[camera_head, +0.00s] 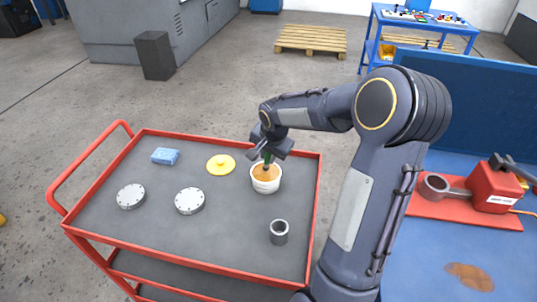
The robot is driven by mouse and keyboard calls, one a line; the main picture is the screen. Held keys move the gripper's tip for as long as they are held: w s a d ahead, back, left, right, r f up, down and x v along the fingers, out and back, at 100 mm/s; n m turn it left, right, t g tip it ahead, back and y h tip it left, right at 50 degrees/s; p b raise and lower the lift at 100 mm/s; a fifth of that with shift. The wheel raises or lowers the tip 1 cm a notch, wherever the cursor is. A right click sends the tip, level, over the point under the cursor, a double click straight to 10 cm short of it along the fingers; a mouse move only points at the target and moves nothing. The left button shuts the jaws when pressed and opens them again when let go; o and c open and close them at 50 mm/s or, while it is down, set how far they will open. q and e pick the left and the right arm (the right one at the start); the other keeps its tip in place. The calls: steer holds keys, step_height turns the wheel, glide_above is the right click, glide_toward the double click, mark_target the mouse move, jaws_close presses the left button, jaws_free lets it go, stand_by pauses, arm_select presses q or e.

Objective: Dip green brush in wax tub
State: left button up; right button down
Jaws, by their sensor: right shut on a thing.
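A white wax tub (266,186) with orange-brown wax at its top stands near the back right of the cart's top tray. My right gripper (268,154) is above the tub, pointing down, and is shut on the green brush (267,158). Only a little of the brush's green handle shows between the fingers. Its lower end is over or in the wax; I cannot tell how deep. My left gripper is not in view.
On the red-rimmed cart (230,240) lie a yellow lid (221,165), a blue sponge (165,156), two grey discs (189,201) and a grey ring (279,232). A blue bench (450,250) with a red device (492,187) stands at the right. The tray's front middle is free.

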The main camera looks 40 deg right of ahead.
steer(key=shift+f+b, duration=0.6)
stand_by(0.5)
steer(key=shift+f, duration=0.1)
stand_by(1.5)
steer(key=shift+r+p, duration=2.1)
steer(key=shift+r, duration=1.55)
steer(key=shift+f, duration=0.15)
